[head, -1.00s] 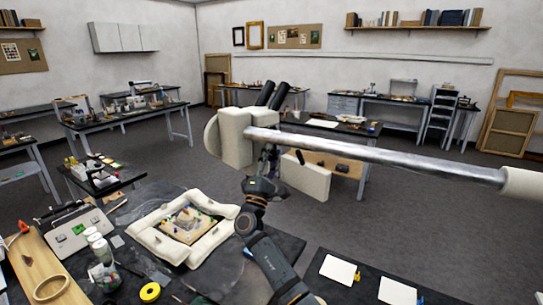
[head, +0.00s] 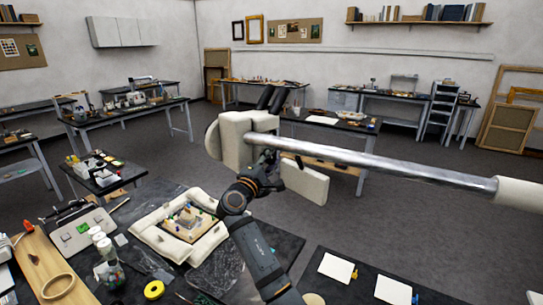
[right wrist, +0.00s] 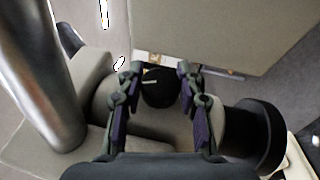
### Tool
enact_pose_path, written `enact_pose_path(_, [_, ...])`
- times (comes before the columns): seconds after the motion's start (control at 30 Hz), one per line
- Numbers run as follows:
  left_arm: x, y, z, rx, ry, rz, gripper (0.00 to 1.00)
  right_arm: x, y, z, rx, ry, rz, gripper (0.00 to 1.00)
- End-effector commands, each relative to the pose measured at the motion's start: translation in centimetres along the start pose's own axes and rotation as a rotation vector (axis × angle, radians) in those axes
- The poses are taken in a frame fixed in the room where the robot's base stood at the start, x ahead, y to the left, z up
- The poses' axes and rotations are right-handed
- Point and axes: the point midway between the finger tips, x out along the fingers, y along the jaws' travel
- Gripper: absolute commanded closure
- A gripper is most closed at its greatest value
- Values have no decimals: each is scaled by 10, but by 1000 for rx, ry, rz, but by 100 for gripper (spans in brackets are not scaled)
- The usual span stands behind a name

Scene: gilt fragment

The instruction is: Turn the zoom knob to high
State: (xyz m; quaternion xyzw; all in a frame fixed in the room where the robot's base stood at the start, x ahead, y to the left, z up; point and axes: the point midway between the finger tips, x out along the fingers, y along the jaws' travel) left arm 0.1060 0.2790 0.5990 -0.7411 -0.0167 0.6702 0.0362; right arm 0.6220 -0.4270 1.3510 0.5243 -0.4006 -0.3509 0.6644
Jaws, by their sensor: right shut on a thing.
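The microscope head (head: 235,140) is cream-coloured, with black eyepieces (head: 272,98), and hangs from a metal boom (head: 390,165) at mid-picture. My right gripper (head: 270,163) is at the underside of the head. In the right wrist view, the zoom knob (right wrist: 160,90) is black and round, with a short white mark lying nearly level. The fingers of my right gripper (right wrist: 160,102) stand on both sides of it, shut on it. In the head view the knob is hidden behind the gripper and microscope. I see no high or low marking. My left gripper is not in view.
Below the microscope, the bench (head: 205,278) holds a padded cream frame (head: 150,236) around a gilt fragment (head: 190,222). The boom crosses the space to the right.

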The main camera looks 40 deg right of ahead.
Motion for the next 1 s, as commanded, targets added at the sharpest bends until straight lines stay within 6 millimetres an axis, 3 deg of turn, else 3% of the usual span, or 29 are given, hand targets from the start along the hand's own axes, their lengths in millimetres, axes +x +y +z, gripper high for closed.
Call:
enact_pose_path(0.53, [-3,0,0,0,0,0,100,0,0,0,9,1,-26,96])
enact_pose_path(0.57, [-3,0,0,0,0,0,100,0,0,0,9,1,-26,60])
enact_pose_path(0.7, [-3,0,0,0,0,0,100,0,0,0,9,1,-25,41])
enact_pose_path(1.0, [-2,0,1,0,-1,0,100,-1,0,0,9,1,-25,41])
